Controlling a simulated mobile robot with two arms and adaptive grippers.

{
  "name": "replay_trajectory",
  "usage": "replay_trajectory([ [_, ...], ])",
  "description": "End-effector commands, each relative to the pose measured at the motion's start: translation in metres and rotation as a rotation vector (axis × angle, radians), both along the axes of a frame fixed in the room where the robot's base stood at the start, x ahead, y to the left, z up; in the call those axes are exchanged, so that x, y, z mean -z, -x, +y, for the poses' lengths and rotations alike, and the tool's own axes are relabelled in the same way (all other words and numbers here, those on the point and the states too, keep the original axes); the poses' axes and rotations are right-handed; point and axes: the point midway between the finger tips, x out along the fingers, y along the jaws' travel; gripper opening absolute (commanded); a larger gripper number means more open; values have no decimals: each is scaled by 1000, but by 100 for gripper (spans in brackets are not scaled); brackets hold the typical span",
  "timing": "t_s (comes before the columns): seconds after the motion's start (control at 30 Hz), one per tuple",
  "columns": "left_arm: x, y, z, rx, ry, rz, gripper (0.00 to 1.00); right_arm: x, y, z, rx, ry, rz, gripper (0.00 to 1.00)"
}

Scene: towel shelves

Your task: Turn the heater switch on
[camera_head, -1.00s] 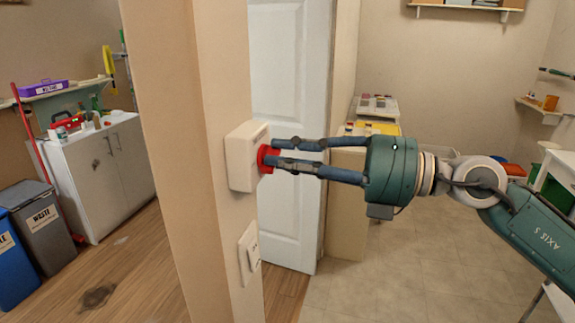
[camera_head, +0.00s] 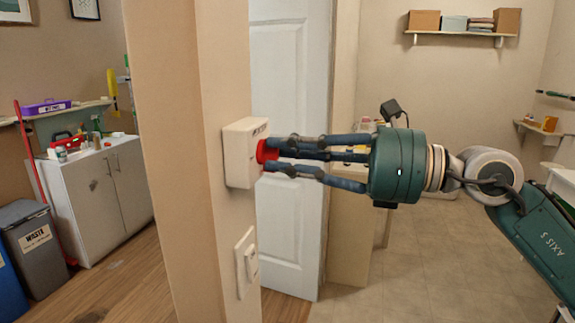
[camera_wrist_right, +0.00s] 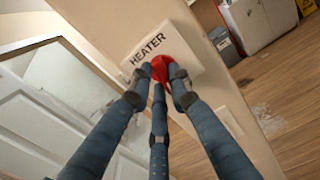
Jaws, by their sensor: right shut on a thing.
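The heater switch is a white wall box (camera_head: 238,157) with a red round knob (camera_head: 264,151), fixed to the beige pillar. In the right wrist view the box (camera_wrist_right: 180,42) reads "HEATER" and the red knob (camera_wrist_right: 172,68) sits between the fingertips. My right gripper (camera_head: 272,153) reaches in from the right with its three blue fingers closed around the knob. The fingers partly cover the knob, so its marking is hidden. My left gripper is in neither view.
A white light switch (camera_head: 245,262) is on the pillar below the heater box. A white door (camera_head: 292,110) stands behind the fingers. A grey cabinet (camera_head: 100,190) and waste bins (camera_head: 32,240) stand at the left. The floor at the right is clear.

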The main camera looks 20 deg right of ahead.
Motion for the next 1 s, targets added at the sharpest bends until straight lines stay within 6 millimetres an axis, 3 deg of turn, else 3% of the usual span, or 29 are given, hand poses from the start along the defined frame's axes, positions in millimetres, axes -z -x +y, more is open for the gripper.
replay_trajectory([
  [0.4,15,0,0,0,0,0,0,3,0,1,-2,109,-155,0],
  [0.97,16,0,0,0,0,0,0,3,0,1,-1,126,-178,0],
  [1.0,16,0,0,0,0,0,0,3,0,1,-1,126,-178,24],
])
